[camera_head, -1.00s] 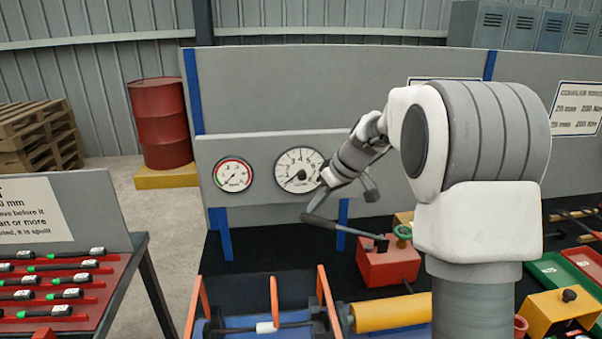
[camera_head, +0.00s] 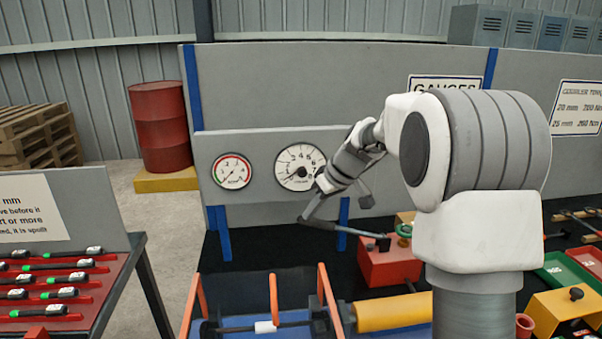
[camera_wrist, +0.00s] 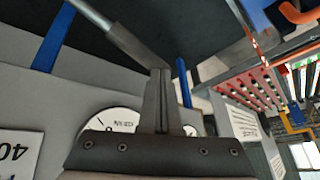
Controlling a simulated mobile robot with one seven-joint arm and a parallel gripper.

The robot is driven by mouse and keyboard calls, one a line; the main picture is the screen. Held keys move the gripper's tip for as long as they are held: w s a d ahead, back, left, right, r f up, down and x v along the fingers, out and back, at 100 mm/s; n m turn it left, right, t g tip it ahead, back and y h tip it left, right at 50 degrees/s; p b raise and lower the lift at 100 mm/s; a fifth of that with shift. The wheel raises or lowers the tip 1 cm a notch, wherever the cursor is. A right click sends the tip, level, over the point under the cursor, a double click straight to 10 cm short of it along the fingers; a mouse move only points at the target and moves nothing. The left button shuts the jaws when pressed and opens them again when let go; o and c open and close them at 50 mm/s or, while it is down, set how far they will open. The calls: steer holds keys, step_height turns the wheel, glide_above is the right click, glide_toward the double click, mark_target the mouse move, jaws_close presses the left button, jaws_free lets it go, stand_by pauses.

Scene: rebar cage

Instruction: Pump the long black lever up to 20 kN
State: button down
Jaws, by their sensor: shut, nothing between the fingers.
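The long black lever (camera_head: 345,229) slopes gently up to the left from the red pump box (camera_head: 390,265) on the bench. The closed fingers also show in the wrist view (camera_wrist: 161,75). The larger white gauge (camera_head: 299,168) is on the panel behind, partly beside my wrist; its exact reading is too small to tell. A smaller red-arced gauge (camera_head: 232,171) is to its left.
Orange uprights (camera_head: 273,298) and a yellow cylinder (camera_head: 392,311) stand in front of the pump. A green ring (camera_head: 404,230) sits by the red box. A red rack of tools (camera_head: 55,290) is at left. Dark bench surface left of the lever is clear.

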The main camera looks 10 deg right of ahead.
mark_target(307, 224)
steer(key=shift+a+f+b, duration=0.25)
steer(key=shift+f+b, duration=0.4)
steer(key=shift+f, duration=0.1)
steer(key=shift+a+f+b, duration=0.15)
steer(key=shift+f+b, duration=0.45)
steer(key=shift+b, duration=0.1)
steer(key=shift+a+f+b, duration=0.15)
steer(key=shift+f+b, duration=0.55)
steer(key=shift+f, duration=0.1)
steer(key=shift+a+f+b, duration=0.1)
steer(key=shift+f+b, duration=0.45)
steer(key=shift+b, duration=0.1)
steer(key=shift+f, duration=0.1)
